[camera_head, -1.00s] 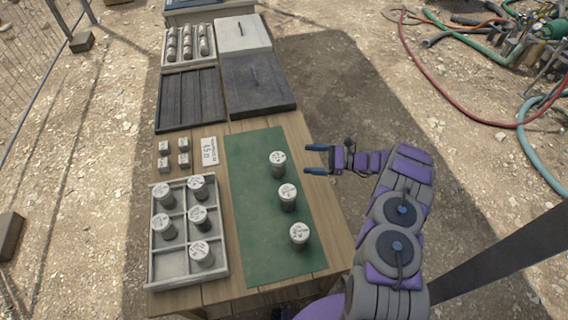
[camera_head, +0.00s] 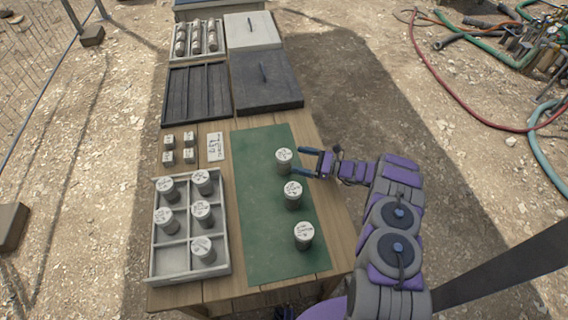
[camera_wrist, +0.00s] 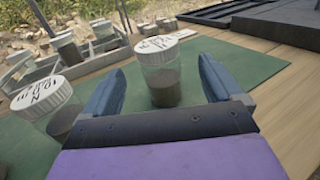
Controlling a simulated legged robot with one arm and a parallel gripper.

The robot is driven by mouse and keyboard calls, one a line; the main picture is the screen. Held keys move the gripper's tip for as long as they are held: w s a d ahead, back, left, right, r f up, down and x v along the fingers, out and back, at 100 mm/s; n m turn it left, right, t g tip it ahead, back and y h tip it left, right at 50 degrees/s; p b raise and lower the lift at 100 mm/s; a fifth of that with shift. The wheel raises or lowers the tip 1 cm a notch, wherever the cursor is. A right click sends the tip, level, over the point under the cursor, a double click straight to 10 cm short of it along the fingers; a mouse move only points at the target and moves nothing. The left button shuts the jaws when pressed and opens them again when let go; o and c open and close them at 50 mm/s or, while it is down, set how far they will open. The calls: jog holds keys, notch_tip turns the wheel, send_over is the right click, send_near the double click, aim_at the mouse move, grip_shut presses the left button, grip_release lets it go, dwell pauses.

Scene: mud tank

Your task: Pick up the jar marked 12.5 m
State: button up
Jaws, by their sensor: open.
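Three jars with white marked lids stand upright on the green mat (camera_head: 258,235): a far jar (camera_head: 284,161), a middle jar (camera_head: 293,195) and a near jar (camera_head: 304,235). The lid writing is too small or angled for me to read 12.5 m on any of them. My gripper (camera_head: 301,161) is open at the right of the far jar. In the wrist view, the far jar (camera_wrist: 164,75), clear with dark contents, stands ahead between the fingertips (camera_wrist: 164,72), not gripped. A second jar (camera_wrist: 50,103) stands left of the fingers.
A grey divided tray (camera_head: 224,262) with several jars stands at left. Several small blocks (camera_head: 178,148) and a white card (camera_head: 215,147) lie behind it.

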aim_at(284, 156)
jog(key=shift+w+a+r+b, duration=0.1)
jog(key=shift+w+a+b, duration=0.2)
jog(key=shift+a, duration=0.85)
jog(key=shift+w+a+r+b, duration=0.1)
jog(key=shift+a+b, duration=0.25)
jog(key=shift+a, duration=0.85)
jog(key=shift+w+a+b, duration=0.2)
jog(key=shift+a+b, duration=0.15)
jog(key=shift+a, duration=0.8)
jog(key=c, duration=1.5)
jog(key=shift+o, duration=0.2)
